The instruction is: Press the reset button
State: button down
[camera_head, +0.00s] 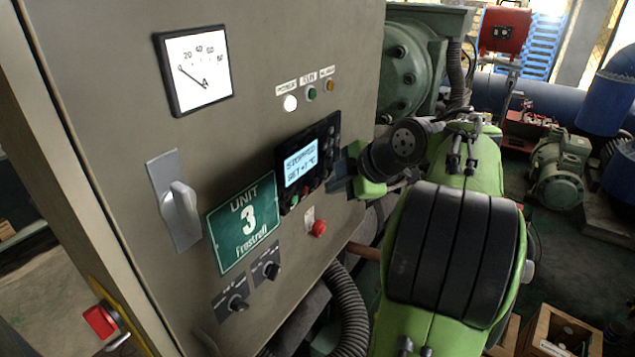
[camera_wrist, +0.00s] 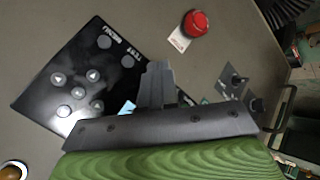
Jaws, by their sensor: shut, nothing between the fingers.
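A black controller (camera_head: 308,160) is set in the grey cabinet door, with a lit display (camera_head: 301,170) reading "STOPPED" on its first line. In the wrist view the controller (camera_wrist: 45,98) shows several round grey buttons, some with arrows. Two more buttons lie near its upper edge beside small labels; the reset button appears to be the one (camera_wrist: 131,56) nearer my fingers, though its label is hard to read. My gripper (camera_wrist: 157,72) is shut and empty, its tips over the controller's edge. In the head view my gripper (camera_head: 340,187) is just right of the controller; contact cannot be told.
A red mushroom button (camera_head: 319,228) sits below the controller; it also shows in the wrist view (camera_wrist: 195,23). Two black rotary knobs (camera_head: 268,268) are lower on the door. A grey handle (camera_head: 180,205) sticks out at left. Green machinery (camera_head: 415,65) stands behind my arm.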

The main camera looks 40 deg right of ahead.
jog(key=s, duration=0.1)
jog(key=s+d, duration=0.1)
jog(key=s, duration=0.2)
jog(key=shift+s+d, duration=0.35)
dwell(0.7)
jog(key=w+a+m+b, duration=0.1)
jog(key=a+m, duration=0.3)
jog(key=a, duration=0.7)
jog(key=s+a+f+m+g+b, duration=0.1)
jog(key=s+a+f+m, duration=0.15)
jog(key=a, duration=0.35)
jog(key=s+a+f+m+g, duration=0.1)
jog(key=s+a+f+m, duration=0.1)
jog(key=s+a+f, duration=0.3)
jog(key=s+a+f+m+g+h, duration=0.1)
jog(key=s+a+f+m, duration=0.1)
jog(key=s+m, duration=0.3)
jog(key=shift+s+f, duration=0.5)
jog(key=shift+s, duration=0.6)
